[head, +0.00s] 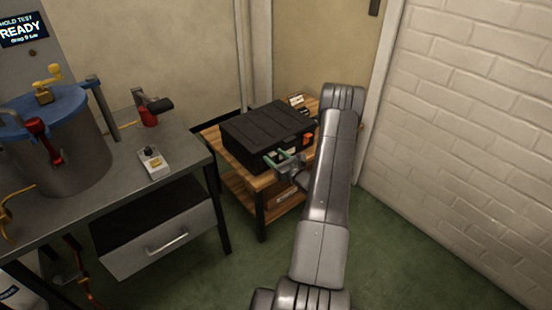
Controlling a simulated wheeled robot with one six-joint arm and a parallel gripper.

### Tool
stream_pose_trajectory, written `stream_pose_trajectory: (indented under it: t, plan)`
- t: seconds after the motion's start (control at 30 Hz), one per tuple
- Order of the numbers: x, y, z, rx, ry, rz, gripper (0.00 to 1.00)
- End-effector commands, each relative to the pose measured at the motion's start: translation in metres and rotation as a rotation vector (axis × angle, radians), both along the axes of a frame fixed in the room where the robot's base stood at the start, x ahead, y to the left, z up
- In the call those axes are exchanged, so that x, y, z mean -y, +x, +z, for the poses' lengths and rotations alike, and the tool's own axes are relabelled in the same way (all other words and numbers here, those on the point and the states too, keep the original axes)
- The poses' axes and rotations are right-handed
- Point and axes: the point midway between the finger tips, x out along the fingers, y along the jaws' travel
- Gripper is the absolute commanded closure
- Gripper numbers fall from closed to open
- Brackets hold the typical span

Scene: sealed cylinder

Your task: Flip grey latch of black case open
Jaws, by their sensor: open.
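The black case (262,130) lies closed, with a ribbed lid, on a small wooden table (213,137) against the back wall. Its front face is towards me and to the right. A small grey latch (268,157) seems to show on that front face beside my gripper, partly hidden by it. An orange part (308,138) is further right on the same face. My gripper (276,158) is open, with greenish fingertips close to the case's front. I cannot tell whether the fingers touch the latch. My arm hides the table's right part.
A white brick wall (470,110) bounds the right. Green floor (400,260) is clear.

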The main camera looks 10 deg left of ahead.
Motion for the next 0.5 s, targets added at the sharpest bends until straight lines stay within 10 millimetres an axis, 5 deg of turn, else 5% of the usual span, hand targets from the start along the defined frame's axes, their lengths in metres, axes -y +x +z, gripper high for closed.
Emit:
stream_pose_trajectory:
  t: [0.1, 0.3, 0.5]
  plan:
    - [0.0002, -0.0001, 0.0000, 0.000, 0.000, 0.000, 0.51]
    - [0.0003, -0.0003, -0.0001, 0.000, 0.000, 0.000, 0.90]
    - [0.0005, -0.0006, -0.0015, 0.004, 0.006, 0.001, 0.92]
